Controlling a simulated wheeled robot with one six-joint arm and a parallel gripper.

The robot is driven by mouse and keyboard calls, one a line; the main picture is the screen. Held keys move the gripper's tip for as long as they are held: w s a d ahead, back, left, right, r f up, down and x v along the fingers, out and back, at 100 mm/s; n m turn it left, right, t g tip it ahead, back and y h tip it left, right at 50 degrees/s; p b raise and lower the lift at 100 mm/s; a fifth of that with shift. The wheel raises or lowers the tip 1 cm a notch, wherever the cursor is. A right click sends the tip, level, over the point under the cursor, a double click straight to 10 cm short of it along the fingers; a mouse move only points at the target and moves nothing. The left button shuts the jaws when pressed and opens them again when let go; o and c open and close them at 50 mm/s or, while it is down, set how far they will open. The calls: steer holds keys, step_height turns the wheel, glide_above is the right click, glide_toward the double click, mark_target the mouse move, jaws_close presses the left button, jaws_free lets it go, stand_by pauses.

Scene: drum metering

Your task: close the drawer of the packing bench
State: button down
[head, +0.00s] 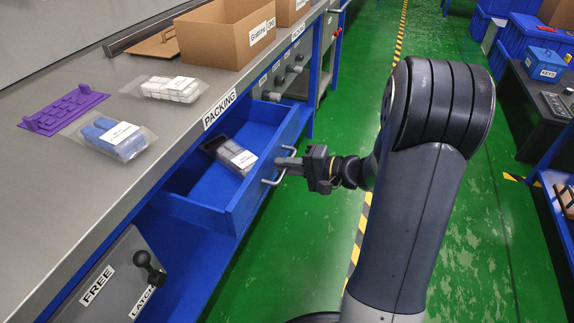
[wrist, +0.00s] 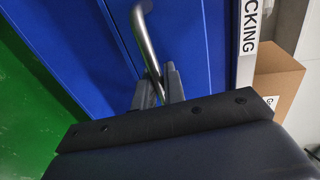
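The blue drawer (head: 236,211) of the packing bench is pulled out under the bench top marked PACKING. A pouch with a dark item and a white label (head: 238,157) lies inside it. A silver bar handle (head: 270,182) is on the drawer's front. My gripper (head: 284,163) is at this handle, on the aisle side. In the wrist view, the two dark fingers of my gripper (wrist: 160,86) sit close on either side of the handle (wrist: 146,40), shut on it. The blue drawer front (wrist: 95,60) lies beyond it. The exact finger contact is partly hidden.
The bench top (head: 45,190) holds a purple rack (head: 62,110), clear bags and a cardboard box (head: 225,35). A panel marked FREE and LATCH (head: 112,275) with a black knob is at lower left. Green floor is free right of the drawer.

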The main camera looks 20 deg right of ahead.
mark_target(273, 154)
stand_by(0.3)
steer(key=b+x, duration=0.1)
steer(key=x, duration=0.3)
steer(key=r+b+x, duration=0.1)
steer(key=b+x, duration=0.1)
steer(key=x, duration=0.3)
steer(key=r+b+x, duration=0.1)
steer(key=b+x, duration=0.1)
steer(key=x, duration=0.2)
steer(key=shift+w+a+r, duration=0.15)
steer(key=shift+w+a, duration=0.2)
steer(key=shift+a, duration=0.1)
steer(key=shift+w+a+r, duration=0.1)
steer(key=shift+w+a, duration=0.1)
steer(key=shift+a, duration=0.1)
steer(key=shift+w+r, duration=0.1)
steer(key=shift+r, duration=0.05)
steer(key=c, duration=1.8)
jaws_free()
steer(key=shift+a, duration=0.15)
steer(key=shift+c, duration=0.2)
steer(key=p+v, duration=0.1)
steer(key=v, duration=1)
steer(key=shift+p, duration=0.35)
